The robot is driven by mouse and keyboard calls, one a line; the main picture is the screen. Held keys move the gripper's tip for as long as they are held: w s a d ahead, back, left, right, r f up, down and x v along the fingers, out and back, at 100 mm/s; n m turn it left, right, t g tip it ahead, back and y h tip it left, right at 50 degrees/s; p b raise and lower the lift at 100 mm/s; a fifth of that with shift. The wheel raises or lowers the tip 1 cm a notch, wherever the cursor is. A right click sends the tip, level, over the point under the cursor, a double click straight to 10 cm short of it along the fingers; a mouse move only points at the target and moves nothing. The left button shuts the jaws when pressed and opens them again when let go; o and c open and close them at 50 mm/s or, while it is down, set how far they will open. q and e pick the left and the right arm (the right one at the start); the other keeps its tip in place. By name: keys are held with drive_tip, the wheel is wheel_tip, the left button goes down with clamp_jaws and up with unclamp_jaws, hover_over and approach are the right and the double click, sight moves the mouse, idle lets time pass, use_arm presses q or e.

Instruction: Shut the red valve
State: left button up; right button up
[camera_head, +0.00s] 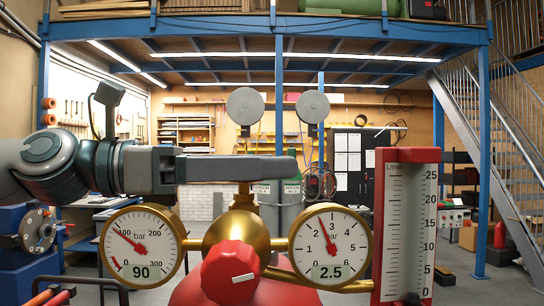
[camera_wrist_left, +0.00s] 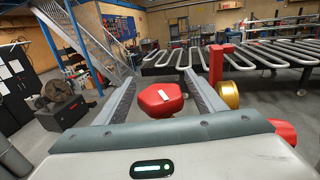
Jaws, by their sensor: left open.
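The red valve is a faceted red knob (camera_head: 230,272) with a white mark, on the front of a brass regulator (camera_head: 236,229) in the head view. My left gripper (camera_head: 290,168) reaches in from the left, above the knob in the picture and in front of the regulator's upper stem. In the left wrist view the red knob (camera_wrist_left: 160,99) appears between the two open fingers of my left gripper (camera_wrist_left: 158,80), with gaps on both sides. Nothing is held. My right gripper is not in view.
A left gauge (camera_head: 141,245) shows 90 and a right gauge (camera_head: 330,245) shows 2.5. A red-framed flow meter (camera_head: 405,225) stands close on the right. The red cylinder top (camera_head: 190,293) is below. Stairs (camera_head: 495,140) and a workshop lie behind.

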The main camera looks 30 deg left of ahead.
use_arm(q)
drive_tip(key=shift+x, duration=0.8)
drive_tip(key=shift+p, duration=0.3)
drive_tip(key=c, duration=1.1)
